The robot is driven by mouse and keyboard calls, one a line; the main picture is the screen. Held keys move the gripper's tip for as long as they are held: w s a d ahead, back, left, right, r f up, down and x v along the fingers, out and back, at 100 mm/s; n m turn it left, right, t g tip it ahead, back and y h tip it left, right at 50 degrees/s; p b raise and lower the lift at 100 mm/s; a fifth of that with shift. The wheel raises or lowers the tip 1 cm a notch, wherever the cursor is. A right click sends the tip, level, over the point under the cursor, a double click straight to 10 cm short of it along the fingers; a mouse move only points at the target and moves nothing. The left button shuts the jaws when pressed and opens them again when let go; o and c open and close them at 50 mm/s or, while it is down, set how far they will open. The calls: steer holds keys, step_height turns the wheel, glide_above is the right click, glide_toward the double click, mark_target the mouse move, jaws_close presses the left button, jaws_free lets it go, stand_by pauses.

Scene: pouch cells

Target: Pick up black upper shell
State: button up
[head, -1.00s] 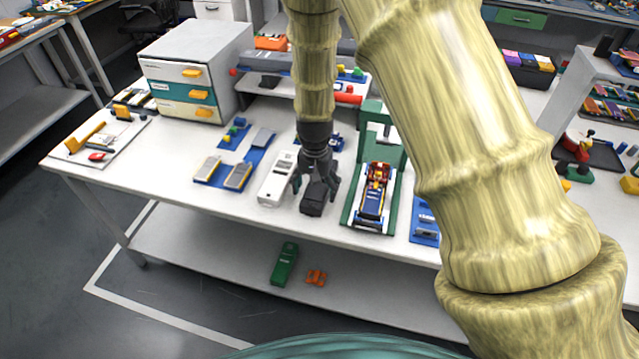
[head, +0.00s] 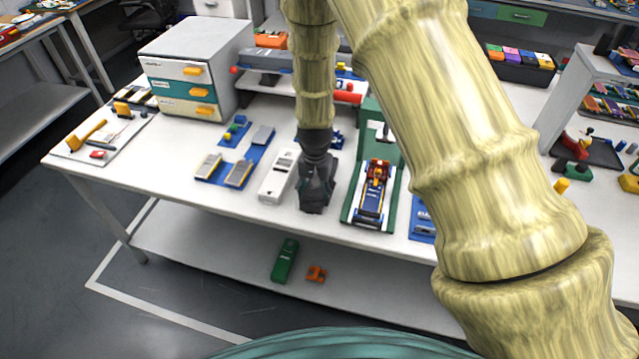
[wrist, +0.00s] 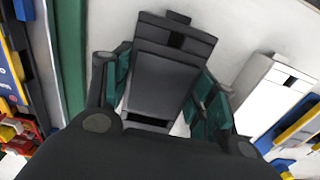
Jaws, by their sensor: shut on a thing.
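The black upper shell (wrist: 160,85) is a dark, boxy piece that sits between my fingers in the wrist view. In the head view the shell (head: 314,204) shows low at the fingertips, partly hidden by my gripper. My gripper (head: 316,186) is shut on it, with a teal-padded finger on each side. My gripper also shows in the wrist view (wrist: 158,92). The shell is at or close to the white tabletop; I cannot tell whether it touches.
A white device (head: 279,175) stands close on the left. A green fixture (head: 392,187) with a colourful toy-like assembly (head: 373,190) is close on the right. Blue trays (head: 240,160) lie farther left, before a drawer cabinet (head: 190,70). The white table's (head: 150,175) front edge is near.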

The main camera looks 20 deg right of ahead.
steer(key=shift+r, duration=0.1)
steer(key=shift+r+b, duration=0.35)
steer(key=shift+r, duration=0.15)
steer(key=shift+s+a+r+b, duration=0.25)
steer(key=shift+r+b, duration=0.1)
steer(key=shift+r, duration=0.2)
steer(key=shift+s+a+r+b, duration=0.1)
steer(key=shift+s+r+b, duration=0.15)
steer(key=shift+r, duration=0.25)
steer(key=s+a+r+b, duration=0.1)
steer(key=s+a+b, duration=0.2)
steer(key=s+a, duration=0.6)
steer(key=s, duration=0.2)
steer(key=shift+s+r, duration=0.3)
steer(key=shift+r, duration=0.05)
